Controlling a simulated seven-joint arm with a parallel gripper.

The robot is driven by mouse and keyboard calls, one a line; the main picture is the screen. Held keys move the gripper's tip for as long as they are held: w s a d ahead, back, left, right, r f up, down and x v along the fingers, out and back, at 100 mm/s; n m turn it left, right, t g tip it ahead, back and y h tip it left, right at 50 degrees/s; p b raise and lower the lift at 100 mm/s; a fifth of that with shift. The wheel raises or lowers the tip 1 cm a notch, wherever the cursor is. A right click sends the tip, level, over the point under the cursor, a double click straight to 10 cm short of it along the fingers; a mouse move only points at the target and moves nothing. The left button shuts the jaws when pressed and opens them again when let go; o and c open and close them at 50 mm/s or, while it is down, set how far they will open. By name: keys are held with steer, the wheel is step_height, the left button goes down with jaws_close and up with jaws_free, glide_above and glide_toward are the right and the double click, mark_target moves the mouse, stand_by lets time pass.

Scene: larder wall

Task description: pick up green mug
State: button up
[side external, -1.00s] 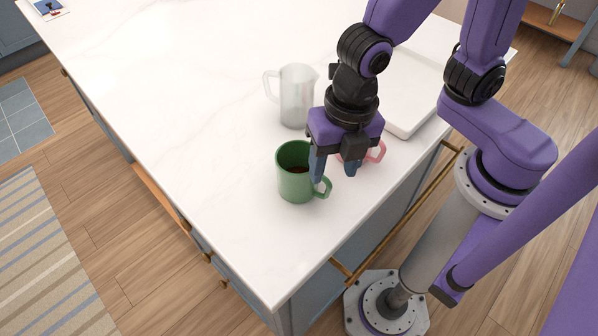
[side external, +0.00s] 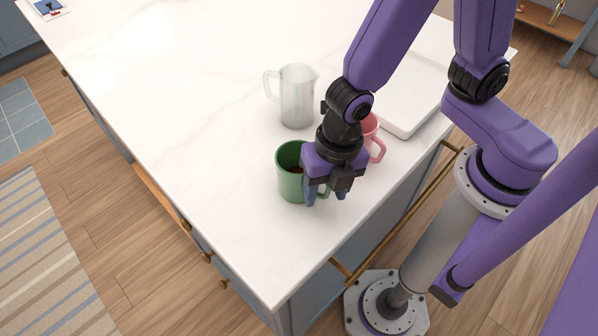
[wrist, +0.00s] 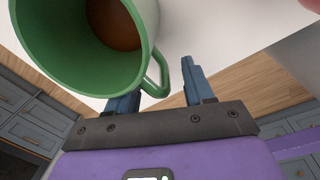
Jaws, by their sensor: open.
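The green mug (side external: 289,178) stands upright on the white island top with a dark reddish-brown liquid inside. In the side external view my gripper (side external: 325,198) is low at its right, over the handle side, and hides part of the mug and handle. In the wrist view the mug (wrist: 88,50) fills the upper left, with its handle (wrist: 158,78) toward the gap between the two blue fingers of my gripper (wrist: 160,85). The fingers are apart, with the left one close by the mug's wall. I cannot tell whether they touch the mug.
A clear frosted pitcher (side external: 297,97) stands behind the mug. A pink mug (side external: 373,142) stands behind my gripper, partly hidden by the arm. A white board or tray (side external: 408,105) lies at the back right.

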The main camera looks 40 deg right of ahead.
jaws_close()
steer(key=shift+r, duration=0.15)
stand_by(0.4)
steer(key=shift+r, duration=1.4)
steer(key=shift+s+d+r, duration=0.1)
steer(key=shift+s+r, duration=0.05)
steer(key=shift+r, duration=0.15)
steer(key=s+d+r, duration=0.4)
steer(key=d+r, duration=0.1)
steer(key=r, duration=0.2)
steer(key=s+d+r, duration=0.4)
steer(key=s+r, duration=0.1)
steer(key=r, duration=0.3)
steer(key=shift+d+r, duration=0.15)
steer(key=shift+d, duration=0.25)
